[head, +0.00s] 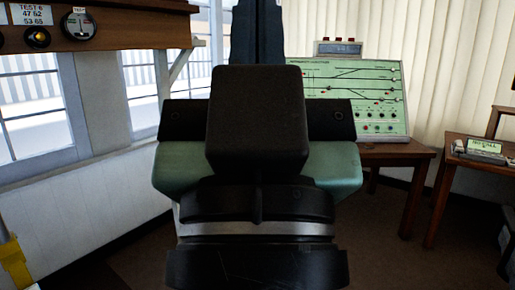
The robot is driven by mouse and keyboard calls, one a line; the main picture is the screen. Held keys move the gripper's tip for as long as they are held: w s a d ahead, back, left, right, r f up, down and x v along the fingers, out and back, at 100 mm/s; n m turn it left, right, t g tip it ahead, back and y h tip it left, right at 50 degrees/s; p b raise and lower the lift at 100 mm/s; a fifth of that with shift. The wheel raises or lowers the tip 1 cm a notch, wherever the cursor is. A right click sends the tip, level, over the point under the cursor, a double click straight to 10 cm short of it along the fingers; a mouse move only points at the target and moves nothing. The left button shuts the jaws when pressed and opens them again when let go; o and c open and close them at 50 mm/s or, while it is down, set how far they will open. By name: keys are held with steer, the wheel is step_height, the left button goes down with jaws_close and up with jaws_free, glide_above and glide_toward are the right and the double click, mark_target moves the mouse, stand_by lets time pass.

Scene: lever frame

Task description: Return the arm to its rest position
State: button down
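A large black and teal body with a grey band fills the middle of the head view, close to the camera. I take it to be part of my arm, raised in front of me. A black block stands at its centre with teal shoulders on both sides. My gripper's fingers cannot be made out clearly, so I cannot tell whether they are open or shut. No held thing shows. The arm hides much of the room's middle and the floor straight ahead.
A green track-diagram panel (365,97) stands on a wooden table (405,152) behind the arm. Another wooden table (482,150) is at the right. A wooden shelf (135,22) with instruments hangs at the upper left, before windows (28,95). Dark floor (400,235) shows at the right.

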step_height(320, 180, up, 16)
steer(key=p, duration=1.3)
steer(key=shift+f, duration=0.1)
stand_by(0.8)
